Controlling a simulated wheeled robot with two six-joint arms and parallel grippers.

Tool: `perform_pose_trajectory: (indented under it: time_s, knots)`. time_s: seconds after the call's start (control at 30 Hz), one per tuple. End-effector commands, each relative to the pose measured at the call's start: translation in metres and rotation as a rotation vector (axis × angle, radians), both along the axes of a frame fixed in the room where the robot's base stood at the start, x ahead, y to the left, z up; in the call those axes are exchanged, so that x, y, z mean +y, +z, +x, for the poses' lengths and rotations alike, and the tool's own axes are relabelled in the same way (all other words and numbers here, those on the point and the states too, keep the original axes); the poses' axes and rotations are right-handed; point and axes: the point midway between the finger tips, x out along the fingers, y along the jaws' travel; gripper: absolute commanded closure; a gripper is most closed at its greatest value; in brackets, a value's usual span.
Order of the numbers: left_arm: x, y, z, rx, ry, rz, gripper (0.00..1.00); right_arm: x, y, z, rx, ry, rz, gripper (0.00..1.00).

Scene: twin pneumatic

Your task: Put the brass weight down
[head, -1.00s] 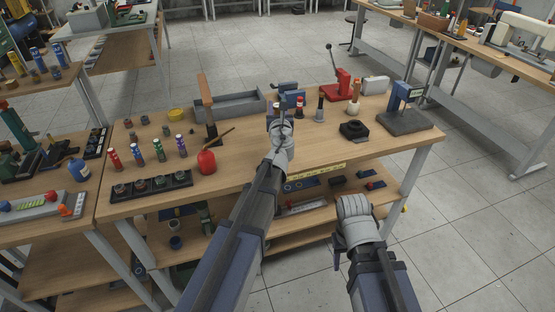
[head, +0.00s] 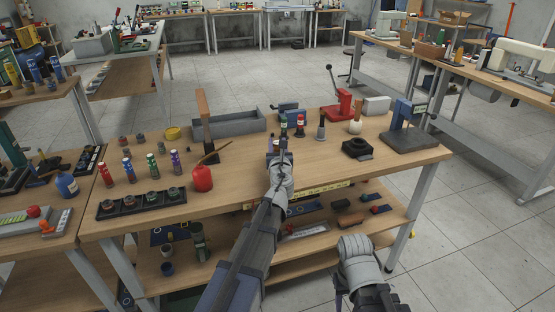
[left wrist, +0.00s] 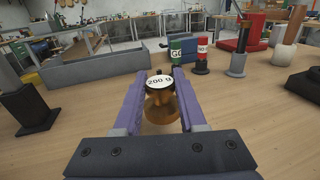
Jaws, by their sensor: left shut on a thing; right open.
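The brass weight (left wrist: 161,102) has a white top marked "200 g" and shows in the left wrist view between the purple fingers. My left gripper (left wrist: 160,90) is shut on it, over the wooden workbench (left wrist: 250,120). In the head view my left gripper (head: 279,155) is over the middle of the bench and hides the weight. I cannot tell whether the weight touches the bench top. My right gripper (head: 345,295) is low in front of the bench, away from the weight; its fingers are mostly hidden.
Beyond the left gripper stand green and red labelled cylinders (left wrist: 176,50) (left wrist: 203,54) and a grey post (head: 321,127). A grey open bin (head: 238,122) is behind. A red bottle (head: 202,178) and black rack (head: 140,203) are left. Bare wood lies to the right of the gripper.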

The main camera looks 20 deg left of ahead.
Motion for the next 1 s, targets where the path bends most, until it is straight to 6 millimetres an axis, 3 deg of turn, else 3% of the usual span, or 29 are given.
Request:
perform_pose_trajectory:
  time_s: [0.4, 0.83, 0.87, 1.0]
  knots:
    - [0.000, -0.038, 0.000, 0.000, 0.000, 0.000, 1.00, 0.000, -0.038, 0.000, 0.000, 0.000, 0.000, 0.50]
    - [0.000, -0.041, 0.000, 0.000, 0.000, 0.000, 1.00, 0.000, -0.041, 0.000, 0.000, 0.000, 0.000, 0.50]
    - [0.000, -0.040, 0.000, 0.000, 0.000, 0.000, 0.57, 0.000, -0.040, 0.000, 0.000, 0.000, 0.000, 0.50]
    - [0.000, -0.039, 0.000, 0.000, 0.000, 0.000, 0.42, 0.000, -0.039, 0.000, 0.000, 0.000, 0.000, 0.50]
